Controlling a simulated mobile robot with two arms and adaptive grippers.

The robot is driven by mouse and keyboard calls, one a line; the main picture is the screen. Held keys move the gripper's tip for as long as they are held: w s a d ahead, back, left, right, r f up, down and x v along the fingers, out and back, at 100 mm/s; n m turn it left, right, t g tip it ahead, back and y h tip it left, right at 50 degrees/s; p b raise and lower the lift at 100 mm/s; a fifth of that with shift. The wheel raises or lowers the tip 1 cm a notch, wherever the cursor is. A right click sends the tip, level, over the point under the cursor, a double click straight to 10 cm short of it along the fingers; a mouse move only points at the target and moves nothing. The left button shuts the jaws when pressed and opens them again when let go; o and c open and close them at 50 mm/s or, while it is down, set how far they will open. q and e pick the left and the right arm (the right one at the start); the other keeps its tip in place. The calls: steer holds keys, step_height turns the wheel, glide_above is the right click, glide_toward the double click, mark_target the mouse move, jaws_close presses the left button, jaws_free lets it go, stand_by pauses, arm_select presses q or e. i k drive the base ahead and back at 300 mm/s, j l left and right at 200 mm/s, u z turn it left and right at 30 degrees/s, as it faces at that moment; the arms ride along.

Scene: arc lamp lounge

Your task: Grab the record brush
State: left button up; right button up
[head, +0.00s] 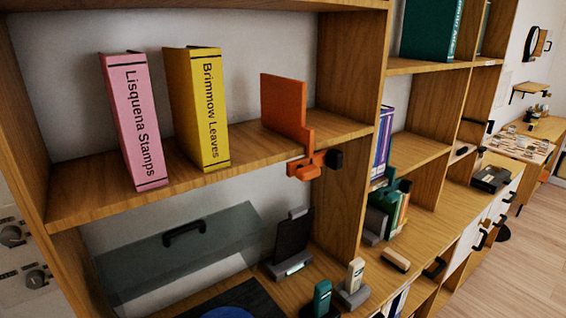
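A small block with a tan top and a dark lower edge, which looks like the record brush (396,260), lies on the wooden counter right of the upright divider. It lies flat and apart from the things around it. Neither of my grippers shows in the head view, so their state and distance from the brush cannot be seen.
Left of the brush stand a cream handset on a grey base (353,284) and a teal one (322,298). Books (379,222) stand behind it. A tinted lid (180,250) is at lower left. A black device (491,179) sits farther right; counter between is mostly clear.

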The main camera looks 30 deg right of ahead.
mark_target(400, 264)
steer(key=z, duration=1.95)
